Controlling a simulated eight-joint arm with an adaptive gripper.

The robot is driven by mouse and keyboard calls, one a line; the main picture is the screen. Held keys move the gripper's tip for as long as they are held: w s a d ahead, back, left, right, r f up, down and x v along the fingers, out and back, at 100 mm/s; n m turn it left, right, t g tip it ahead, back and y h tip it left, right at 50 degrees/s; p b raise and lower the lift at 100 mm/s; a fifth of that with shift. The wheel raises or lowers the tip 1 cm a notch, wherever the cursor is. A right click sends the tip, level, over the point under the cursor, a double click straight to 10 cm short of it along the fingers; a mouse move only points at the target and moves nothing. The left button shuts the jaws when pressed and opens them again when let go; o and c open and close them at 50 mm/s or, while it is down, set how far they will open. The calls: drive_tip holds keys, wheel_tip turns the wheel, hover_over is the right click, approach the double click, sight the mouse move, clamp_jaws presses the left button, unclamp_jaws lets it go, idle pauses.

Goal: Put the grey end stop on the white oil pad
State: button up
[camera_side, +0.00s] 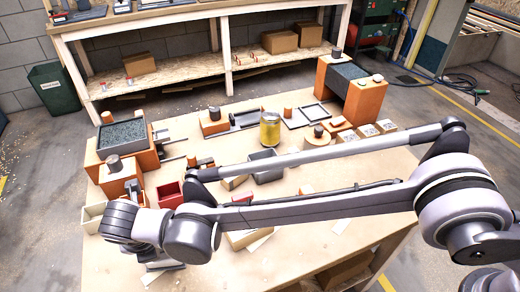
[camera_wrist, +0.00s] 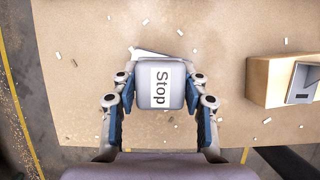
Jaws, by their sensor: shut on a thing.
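In the wrist view, my gripper (camera_wrist: 160,92) is shut on the grey end stop (camera_wrist: 180,88), a rounded grey block with a white "Stop" label. The fingers press on its left and right sides. A white flat piece (camera_wrist: 146,53) shows just past the stop's far edge, which looks like the white oil pad; the stop hides most of it. In the side view, a white flat piece (camera_side: 151,277) lies near the table's front left, below my wrist. My gripper is mostly hidden there by the arm. I cannot tell whether the stop touches the pad.
A wooden block with a grey part (camera_wrist: 275,80) stands to the right in the wrist view. Small white bits lie scattered on the table (camera_wrist: 75,100). In the side view, a cream box (camera_side: 91,218) and a red bin (camera_side: 169,194) stand behind my wrist. The table's front left is mostly clear.

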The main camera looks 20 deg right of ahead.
drive_tip(key=o, duration=1.2)
drive_tip(key=shift+f, duration=0.1)
drive_tip(key=shift+c, duration=0.2)
drive_tip(key=v, duration=0.7)
drive_tip(key=w+d+r+m, duration=0.2)
drive_tip(key=d+r+m, duration=0.3)
drive_tip(key=d, duration=0.6)
drive_tip(key=w+d+r+m, duration=0.25)
drive_tip(key=d+m, duration=0.45)
drive_tip(key=d, duration=0.4)
drive_tip(key=w+d+r+m, duration=0.2)
drive_tip(key=d+r+m, duration=0.3)
drive_tip(key=d, duration=0.5)
drive_tip(key=s+d+f+m+t, duration=0.1)
drive_tip(key=s+d+f+m, duration=0.1)
drive_tip(key=s+d+m, duration=0.2)
drive_tip(key=s+d+f+m, duration=0.2)
drive_tip(key=s+d+m, duration=0.3)
drive_tip(key=d+m, duration=0.3)
drive_tip(key=s+d+f+m+t, duration=0.1)
drive_tip(key=s+d+m, duration=0.3)
drive_tip(key=d+m, duration=0.3)
drive_tip(key=d, duration=0.4)
drive_tip(key=shift+s+f+t, duration=0.3)
drive_tip(key=shift+f, duration=0.1)
